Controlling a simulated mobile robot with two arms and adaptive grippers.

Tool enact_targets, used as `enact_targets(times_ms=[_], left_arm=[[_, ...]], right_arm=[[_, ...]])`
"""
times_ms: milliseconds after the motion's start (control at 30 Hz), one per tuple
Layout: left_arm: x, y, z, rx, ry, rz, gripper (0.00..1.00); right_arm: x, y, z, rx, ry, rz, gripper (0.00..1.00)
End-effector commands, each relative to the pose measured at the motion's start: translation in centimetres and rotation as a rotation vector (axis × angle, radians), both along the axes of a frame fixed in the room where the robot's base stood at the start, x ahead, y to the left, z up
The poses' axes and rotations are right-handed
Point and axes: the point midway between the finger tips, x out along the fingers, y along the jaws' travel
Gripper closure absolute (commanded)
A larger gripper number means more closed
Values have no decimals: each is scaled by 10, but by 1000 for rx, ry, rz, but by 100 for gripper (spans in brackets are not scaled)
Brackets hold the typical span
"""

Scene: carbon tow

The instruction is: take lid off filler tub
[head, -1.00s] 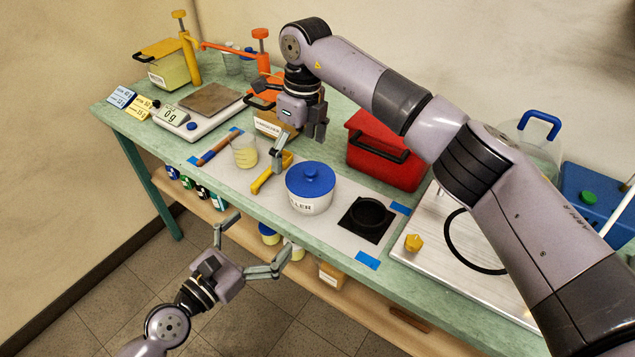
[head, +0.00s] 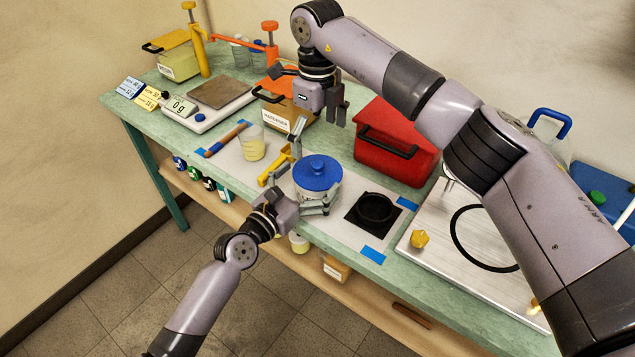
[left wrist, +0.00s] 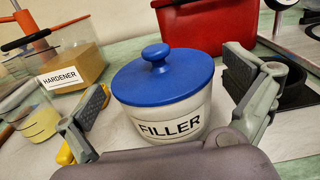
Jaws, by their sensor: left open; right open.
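The filler tub (head: 312,194) is a white round tub on the bench mat. Its blue lid (head: 318,172) with a round knob sits on top. In the left wrist view, the tub (left wrist: 172,122) shows the word FILLER and the lid (left wrist: 160,80) lies flat on it. My left gripper (head: 298,190) is at the near side of the tub. In the left wrist view its open fingers (left wrist: 160,105) stand on both sides of the tub, with gaps. My right gripper (head: 318,125) is open and empty, above the bench behind and left of the tub.
A black round holder (head: 374,210) is right of the tub. A red box (head: 392,150) stands behind it. A yellow-handled tool (head: 268,175) and a beaker (head: 252,146) are to the left. The hardener tub (head: 285,110) is behind. A metal plate (head: 440,262) lies at right.

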Motion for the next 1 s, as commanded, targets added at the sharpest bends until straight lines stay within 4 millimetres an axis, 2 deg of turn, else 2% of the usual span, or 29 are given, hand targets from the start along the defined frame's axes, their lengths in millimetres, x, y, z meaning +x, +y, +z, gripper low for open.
enact_targets(times_ms=[200, 600, 1000], left_arm=[[20, -14, 0, 0, 0, 0, 0], [24, -18, 0, 0, 0, 0, 1], [24, -17, 0, 0, 0, 0, 27]], right_arm=[[0, 0, 0, 0, 0, 0, 0], [0, 0, 0, 0, 0, 0, 0], [0, 0, 0, 0, 0, 0, 0]])
